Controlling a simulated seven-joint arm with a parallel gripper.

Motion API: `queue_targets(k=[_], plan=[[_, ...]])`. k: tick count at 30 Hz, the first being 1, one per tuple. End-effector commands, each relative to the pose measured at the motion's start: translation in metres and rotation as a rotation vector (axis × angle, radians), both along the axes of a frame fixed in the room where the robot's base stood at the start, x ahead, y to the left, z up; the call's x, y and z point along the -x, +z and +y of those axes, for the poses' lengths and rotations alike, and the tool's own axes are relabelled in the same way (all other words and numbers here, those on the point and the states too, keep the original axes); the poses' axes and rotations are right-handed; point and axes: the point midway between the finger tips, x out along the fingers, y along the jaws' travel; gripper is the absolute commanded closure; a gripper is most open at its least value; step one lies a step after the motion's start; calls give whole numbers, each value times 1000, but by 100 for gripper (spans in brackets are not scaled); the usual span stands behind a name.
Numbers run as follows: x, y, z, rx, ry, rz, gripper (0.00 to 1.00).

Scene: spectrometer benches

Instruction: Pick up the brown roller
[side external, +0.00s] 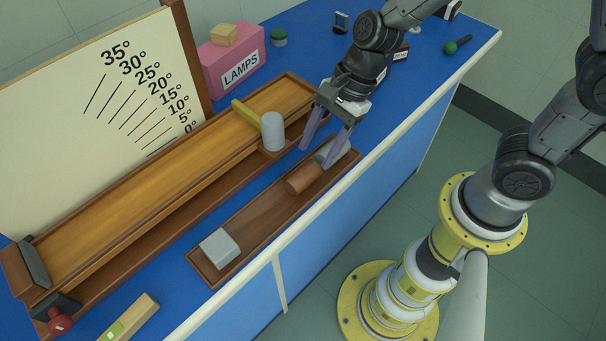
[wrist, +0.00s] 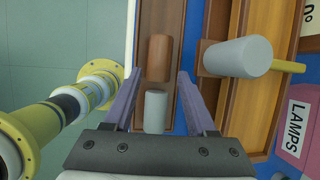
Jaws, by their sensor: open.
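The brown roller (side external: 304,178) lies on its side in the long wooden tray (side external: 241,213) near the front edge of the bench. It also shows in the wrist view (wrist: 159,57). My gripper (side external: 315,158) is open, its purple fingers pointing down over the tray's far end. In the wrist view my gripper (wrist: 158,74) has one finger on each side of the line of the tray, with the roller's near end between and just beyond the tips. A grey roller (wrist: 155,110) lies behind the brown one, between the fingers in that view. I cannot tell the gripper's height above the roller.
A grey block (side external: 219,248) sits at the tray's near end. Beside the tray runs a wooden ramp (side external: 150,175) with a yellow bar (side external: 246,113) across it and an upright grey cylinder (side external: 272,132) close by. A pink LAMPS box (side external: 232,66) stands behind.

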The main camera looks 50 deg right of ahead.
Motion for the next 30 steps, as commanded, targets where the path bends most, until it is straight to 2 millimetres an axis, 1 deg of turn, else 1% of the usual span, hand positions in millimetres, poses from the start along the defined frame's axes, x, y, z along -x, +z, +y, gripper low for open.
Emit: queue_targets(k=[1, 5, 7, 12, 16, 19, 25, 26, 30], plan=[[0, -4, 2, 1, 0, 1, 43], [-1, -10, 3, 1, -1, 0, 43], [-2, -16, 5, 2, 1, 1, 43], [-3, -40, 12, 3, 1, 3, 43], [-6, -52, 18, 1, 1, 1, 43], [-7, -56, 20, 2, 0, -1, 43], [-7, -57, 20, 1, 0, -2, 43], [-7, -57, 20, 1, 0, -2, 45], [-7, -56, 20, 1, 0, -1, 70]])
